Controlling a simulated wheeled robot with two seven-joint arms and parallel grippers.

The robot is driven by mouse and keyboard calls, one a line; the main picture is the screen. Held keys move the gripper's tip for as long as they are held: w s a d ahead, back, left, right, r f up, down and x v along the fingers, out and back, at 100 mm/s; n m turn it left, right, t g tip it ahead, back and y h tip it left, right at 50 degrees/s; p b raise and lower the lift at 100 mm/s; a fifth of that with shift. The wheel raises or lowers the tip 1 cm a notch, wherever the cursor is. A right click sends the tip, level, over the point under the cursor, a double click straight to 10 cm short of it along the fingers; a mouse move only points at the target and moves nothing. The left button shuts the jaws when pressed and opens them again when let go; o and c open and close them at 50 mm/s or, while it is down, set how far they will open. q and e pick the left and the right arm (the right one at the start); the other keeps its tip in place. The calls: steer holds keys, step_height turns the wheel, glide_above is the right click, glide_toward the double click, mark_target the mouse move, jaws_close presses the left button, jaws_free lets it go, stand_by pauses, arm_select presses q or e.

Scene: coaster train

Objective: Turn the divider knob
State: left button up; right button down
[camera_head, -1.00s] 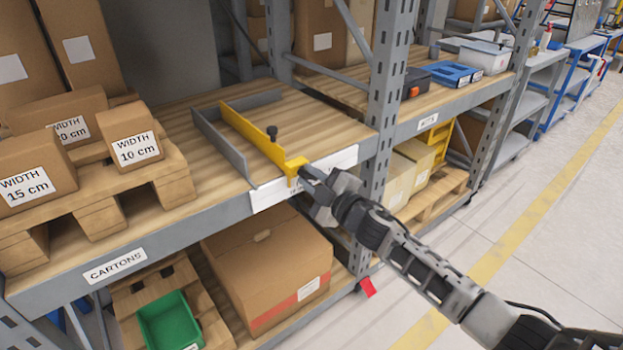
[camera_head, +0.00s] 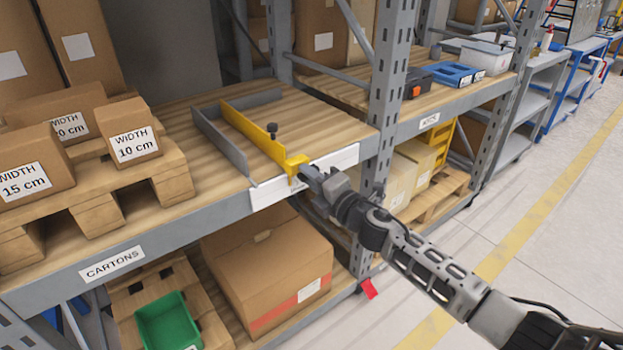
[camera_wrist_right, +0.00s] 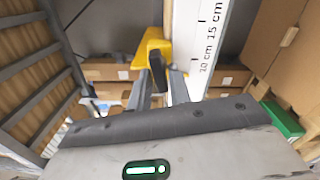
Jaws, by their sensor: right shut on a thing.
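The yellow divider (camera_head: 258,137) stands upright on the wooden shelf, running from the back to the front edge. My right gripper (camera_head: 308,173) is at the divider's yellow front end, past the shelf edge. In the right wrist view my gripper (camera_wrist_right: 159,82) is shut around a dark piece by the yellow end (camera_wrist_right: 152,42); the exact contact is partly hidden. My left gripper is not in view.
A grey fence (camera_head: 222,143) stands left of the divider. A white ruler strip (camera_wrist_right: 208,45) runs along the shelf front. Cartons on a pallet (camera_head: 175,178) stand at the left. A grey rack post (camera_head: 387,80) rises right of the gripper.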

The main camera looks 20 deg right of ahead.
steer(key=shift+f+n, duration=0.1)
steer(key=shift+n, duration=0.5)
steer(key=c, duration=1.4)
jaws_free()
steer(key=shift+c, duration=0.2)
steer(key=b+v, duration=0.1)
steer(key=v, duration=1.5)
